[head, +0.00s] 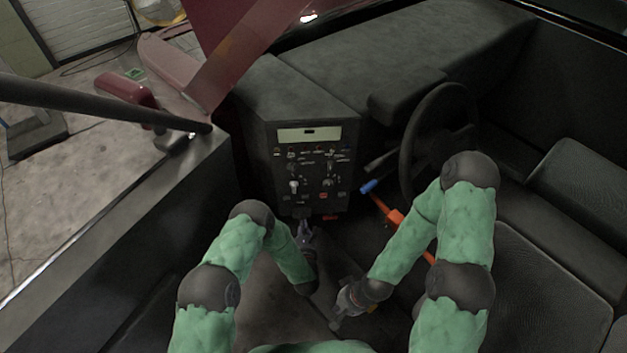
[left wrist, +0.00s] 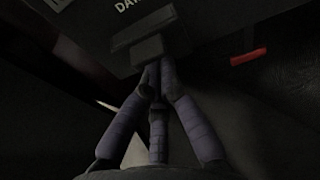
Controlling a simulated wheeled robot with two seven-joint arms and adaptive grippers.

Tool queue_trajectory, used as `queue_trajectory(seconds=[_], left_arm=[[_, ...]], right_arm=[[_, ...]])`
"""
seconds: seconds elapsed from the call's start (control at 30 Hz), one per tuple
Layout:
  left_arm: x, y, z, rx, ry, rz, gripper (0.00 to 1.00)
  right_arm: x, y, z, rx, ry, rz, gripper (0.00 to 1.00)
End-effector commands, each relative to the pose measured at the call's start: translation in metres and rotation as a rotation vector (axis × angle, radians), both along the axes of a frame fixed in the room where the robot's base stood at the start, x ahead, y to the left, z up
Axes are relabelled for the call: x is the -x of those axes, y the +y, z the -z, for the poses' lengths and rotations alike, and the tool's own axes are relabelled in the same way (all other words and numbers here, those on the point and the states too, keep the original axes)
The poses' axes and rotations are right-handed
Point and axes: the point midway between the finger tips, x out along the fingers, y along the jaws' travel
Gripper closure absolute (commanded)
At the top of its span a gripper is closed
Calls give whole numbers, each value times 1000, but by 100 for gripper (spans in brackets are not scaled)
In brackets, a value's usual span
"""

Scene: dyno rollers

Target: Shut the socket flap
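In the left wrist view, the socket flap (left wrist: 147,50) is a dark block standing out from the lower edge of a dark panel with white lettering. My left gripper (left wrist: 156,68) has its fingers drawn together, with the tips at or just below the flap's lower edge. I cannot tell whether they touch it. In the head view my left gripper (head: 305,236) is below the bottom of the control panel (head: 308,165) and the flap cannot be made out there. My right gripper (head: 338,318) is lower, over the dark floor, its fingers too small to read.
A steering wheel (head: 438,140) is right of the panel. An orange lever (head: 394,215) slants past my right arm. A red piece (left wrist: 248,57) sits right of the flap in the left wrist view. Black seats (head: 545,280) fill the right; a dark sill (head: 130,205) runs along the left.

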Motion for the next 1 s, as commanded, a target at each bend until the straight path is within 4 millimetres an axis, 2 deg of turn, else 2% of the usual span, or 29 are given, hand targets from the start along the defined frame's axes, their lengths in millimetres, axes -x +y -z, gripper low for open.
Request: queue_trajectory(seconds=[0.6,1.0], left_arm=[[-16,0,0,0,0,0,100],[-13,0,-1,1,-1,-1,100]], right_arm=[[0,0,8,0,0,0,100],[0,0,5,0,0,0,100]])
